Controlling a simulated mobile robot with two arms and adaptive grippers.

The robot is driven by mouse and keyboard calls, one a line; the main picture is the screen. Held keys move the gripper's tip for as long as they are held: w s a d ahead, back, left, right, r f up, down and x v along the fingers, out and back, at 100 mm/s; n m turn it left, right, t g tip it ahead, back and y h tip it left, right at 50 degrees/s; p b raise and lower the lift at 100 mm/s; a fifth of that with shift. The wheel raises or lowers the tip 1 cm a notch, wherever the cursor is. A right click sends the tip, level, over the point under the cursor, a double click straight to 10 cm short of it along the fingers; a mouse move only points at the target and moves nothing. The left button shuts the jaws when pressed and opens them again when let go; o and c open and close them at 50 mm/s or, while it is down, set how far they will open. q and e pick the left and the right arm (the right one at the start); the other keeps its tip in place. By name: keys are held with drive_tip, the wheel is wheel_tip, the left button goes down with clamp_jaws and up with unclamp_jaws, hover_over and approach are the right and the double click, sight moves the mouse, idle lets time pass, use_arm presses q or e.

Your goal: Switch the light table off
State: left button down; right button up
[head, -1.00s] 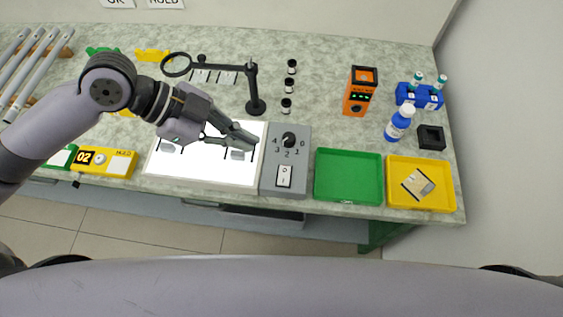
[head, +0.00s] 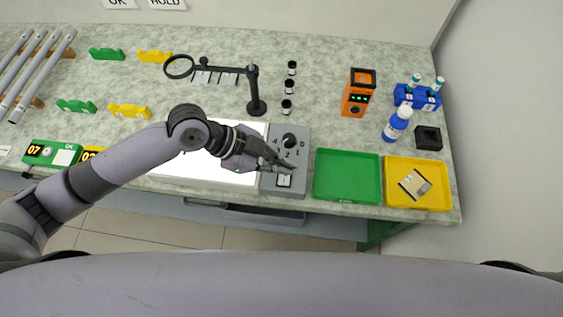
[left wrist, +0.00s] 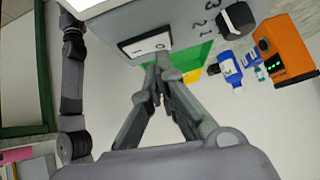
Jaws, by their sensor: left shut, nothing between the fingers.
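The light table (head: 222,176) is a white panel, glowing brightly, partly covered by my left arm in the head view. To its right is a grey control box (head: 297,188) with a black dial (head: 289,140) marked with numbers and a white rocker switch (head: 284,181) below it. My left gripper (head: 288,169) is shut and empty, its tips over the box just above the switch. In the left wrist view the fingertips (left wrist: 159,62) appear close to the switch (left wrist: 146,43); I cannot tell whether they touch it. My right gripper is not in view.
A green tray (head: 318,181) stands right of the control box, then a yellow tray (head: 437,203) holding a small card. Behind are an orange device (head: 356,98), a blue bottle (head: 397,124) and a magnifier stand (head: 254,85). The counter's front edge is close.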

use_arm(q)
drive_tip(key=shift+f, duration=0.1)
drive_tip(key=shift+w+f, duration=0.2)
drive_tip(key=shift+f, duration=0.2)
drive_tip(key=shift+r, duration=0.1)
drive_tip(key=shift+s, duration=0.1)
